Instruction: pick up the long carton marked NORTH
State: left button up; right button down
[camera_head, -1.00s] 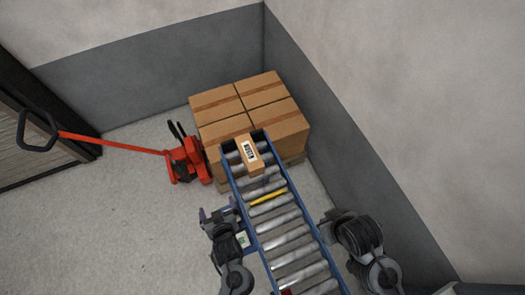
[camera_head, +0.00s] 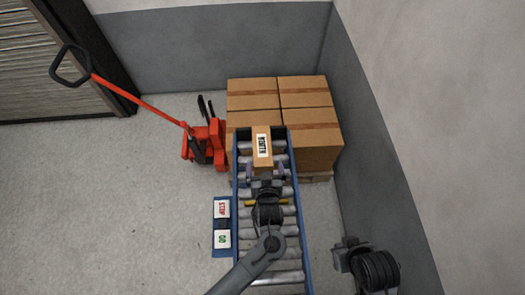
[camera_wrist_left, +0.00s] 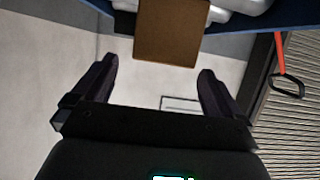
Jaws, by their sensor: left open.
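The long carton marked NORTH (camera_head: 262,134) is a small brown box with a white label, lying at the far end of the roller conveyor (camera_head: 237,215). My left gripper (camera_head: 266,170) is over the rollers at the carton's near end, its two fingers apart. In the left wrist view the carton (camera_wrist_left: 172,35) is ahead of the open left gripper (camera_wrist_left: 155,80), lined up roughly between its fingers, with nothing held. My right gripper (camera_head: 352,257) is low at the right, beside the conveyor; its jaws cannot be made out.
Large stacked cartons (camera_head: 312,137) stand on a pallet (camera_head: 318,178) behind the conveyor end. A red pallet jack (camera_head: 213,145) is left of them. A panel with a STOP sign (camera_head: 222,209) and a green sign sits on the conveyor's left side. The left floor is clear.

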aim_at(263, 160)
pick_arm(q)
jog(key=shift+b+x, duration=0.65)
jog(key=shift+x, duration=2.9)
jog(key=shift+s+a+f, duration=0.1)
jog(key=shift+f, duration=0.05)
jog(key=c, duration=1.1)
jog(key=shift+c, duration=0.6)
